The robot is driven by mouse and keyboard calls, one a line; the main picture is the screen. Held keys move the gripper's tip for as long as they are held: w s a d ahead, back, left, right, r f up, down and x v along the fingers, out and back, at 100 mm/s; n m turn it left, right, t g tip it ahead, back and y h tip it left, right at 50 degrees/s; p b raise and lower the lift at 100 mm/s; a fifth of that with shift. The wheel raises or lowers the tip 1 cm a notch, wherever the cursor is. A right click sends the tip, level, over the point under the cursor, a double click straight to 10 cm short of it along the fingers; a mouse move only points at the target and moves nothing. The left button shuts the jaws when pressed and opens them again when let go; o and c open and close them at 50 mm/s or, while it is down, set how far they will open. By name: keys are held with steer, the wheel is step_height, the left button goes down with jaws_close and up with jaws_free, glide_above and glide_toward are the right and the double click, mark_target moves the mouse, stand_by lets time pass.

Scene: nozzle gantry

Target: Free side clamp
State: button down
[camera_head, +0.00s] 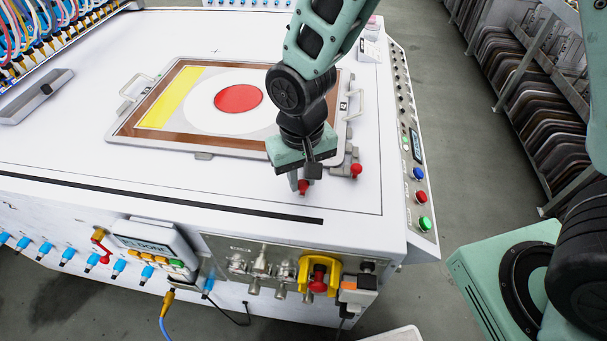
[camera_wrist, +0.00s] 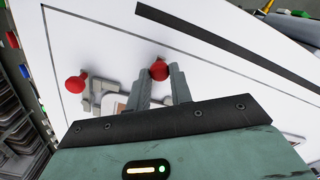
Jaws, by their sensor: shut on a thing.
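A red clamp knob (camera_head: 303,187) shows at the fingertips of my gripper (camera_head: 301,178), at the front right of the table. In the wrist view my gripper's grey fingers (camera_wrist: 162,83) close on that red knob (camera_wrist: 158,70). A second red clamp knob (camera_head: 356,170) stands to the right, apart from my gripper. It also shows at the left of the wrist view (camera_wrist: 75,84), with grey metal clamp parts beside it. A framed panel (camera_head: 122,128) with a yellow strip, white oval and red disc lies behind the clamps. My wrist hides part of its right side.
The white machine table (camera_head: 75,120) is largely clear left of the panel. A button panel (camera_head: 413,165) runs along its right edge. The front face carries valves, a small display (camera_head: 152,240) and a yellow-framed red knob (camera_head: 318,277). A rack (camera_head: 535,100) stands right, beyond a grey floor.

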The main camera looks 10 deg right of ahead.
steer(key=m, duration=0.1)
steer(key=w+a+m, duration=0.1)
steer(key=m, duration=0.1)
steer(key=a+m+p, duration=0.1)
steer(key=shift+w+r+m, duration=0.1)
steer(key=shift+w+m, duration=0.15)
steer(key=shift+m, duration=0.05)
steer(key=m, duration=0.1)
steer(key=w+m+p, duration=0.1)
steer(key=shift+w+a+m, duration=0.1)
steer(key=shift+a+m, duration=0.25)
steer(key=shift+m, duration=0.05)
steer(key=m+p, duration=0.1)
steer(key=w+m+p, duration=0.1)
steer(key=shift+w+a+r+m, duration=0.1)
steer(key=shift+w+a+m, duration=0.1)
steer(key=shift+m, duration=0.1)
steer(key=w+m+p, duration=0.1)
steer(key=m+p, duration=0.1)
steer(key=m, duration=0.1)
steer(key=shift+w+m+p, duration=0.3)
steer(key=shift+w, duration=0.1)
steer(key=shift+w+d+m+p, duration=0.1)
steer(key=shift+w+m+p, duration=0.45)
steer(key=shift+m, duration=0.4)
steer(key=shift+w+d+m+p, duration=0.1)
steer(key=shift+w+m+p, duration=0.25)
steer(key=shift+m+p, duration=0.45)
